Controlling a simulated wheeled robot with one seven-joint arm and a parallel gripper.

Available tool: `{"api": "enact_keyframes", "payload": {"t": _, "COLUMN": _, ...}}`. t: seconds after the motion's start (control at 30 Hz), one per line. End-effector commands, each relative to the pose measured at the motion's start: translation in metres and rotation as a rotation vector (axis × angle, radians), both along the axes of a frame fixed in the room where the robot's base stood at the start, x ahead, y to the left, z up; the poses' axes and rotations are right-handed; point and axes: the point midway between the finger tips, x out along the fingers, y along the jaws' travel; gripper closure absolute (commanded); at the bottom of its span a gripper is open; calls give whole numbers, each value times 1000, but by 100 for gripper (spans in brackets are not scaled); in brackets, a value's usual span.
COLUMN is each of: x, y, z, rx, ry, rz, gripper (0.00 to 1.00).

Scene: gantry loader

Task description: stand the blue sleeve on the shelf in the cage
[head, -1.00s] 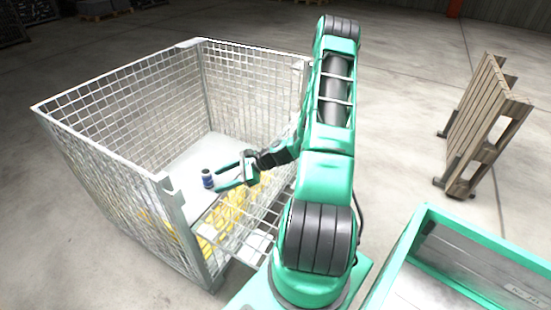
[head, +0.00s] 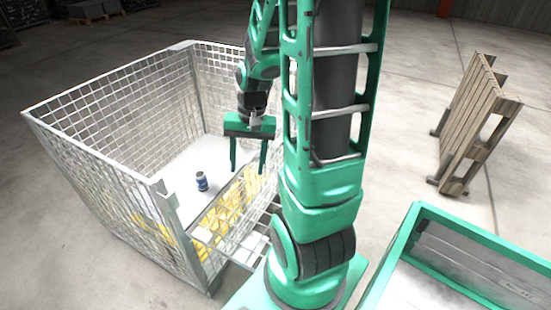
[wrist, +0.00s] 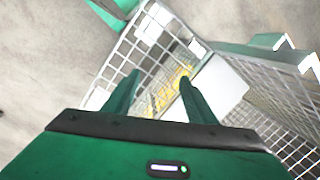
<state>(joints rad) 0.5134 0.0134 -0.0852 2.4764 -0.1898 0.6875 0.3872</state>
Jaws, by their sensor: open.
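The blue sleeve (head: 201,181) stands upright on the pale shelf (head: 180,196) inside the wire mesh cage (head: 100,140). It has a dark top and a light band. My gripper (head: 248,170) is open and empty, fingers pointing down, to the right of the sleeve and apart from it, above the cage's front side. In the wrist view, my gripper (wrist: 158,90) is spread with nothing between the fingers. The pale shelf (wrist: 218,85) also shows there, but I cannot make out the sleeve in that view.
Yellow items (head: 190,240) lie low in the cage under mesh. The cage's lowered front mesh panel (head: 232,225) lies below my gripper. A green-rimmed bin (head: 400,245) is at the lower right, and a wooden pallet (head: 470,130) stands on edge behind it. Open floor surrounds them.

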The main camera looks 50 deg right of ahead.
Motion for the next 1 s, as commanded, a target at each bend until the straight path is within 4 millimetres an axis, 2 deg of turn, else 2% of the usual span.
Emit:
{"api": "enact_keyframes", "payload": {"t": 0.03, "x": -9, "y": 2, "z": 14, "rx": -29, "ry": -4, "rz": 37, "gripper": 49}}
{"api": "enact_keyframes", "payload": {"t": 0.2, "x": -48, "y": 6, "z": 52, "rx": -98, "ry": 9, "rz": 146, "gripper": 49}}
{"api": "enact_keyframes", "payload": {"t": 0.4, "x": -94, "y": 13, "z": 84, "rx": -135, "ry": 12, "rz": 248, "gripper": 49}}
{"api": "enact_keyframes", "payload": {"t": 0.5, "x": -111, "y": 16, "z": 93, "rx": -139, "ry": 13, "rz": 282, "gripper": 49}}
{"api": "enact_keyframes", "payload": {"t": 0.7, "x": -127, "y": 20, "z": 99, "rx": -138, "ry": 13, "rz": 313, "gripper": 49}}
{"api": "enact_keyframes", "payload": {"t": 1.0, "x": -128, "y": 20, "z": 99, "rx": -138, "ry": 13, "rz": 313, "gripper": 49}}
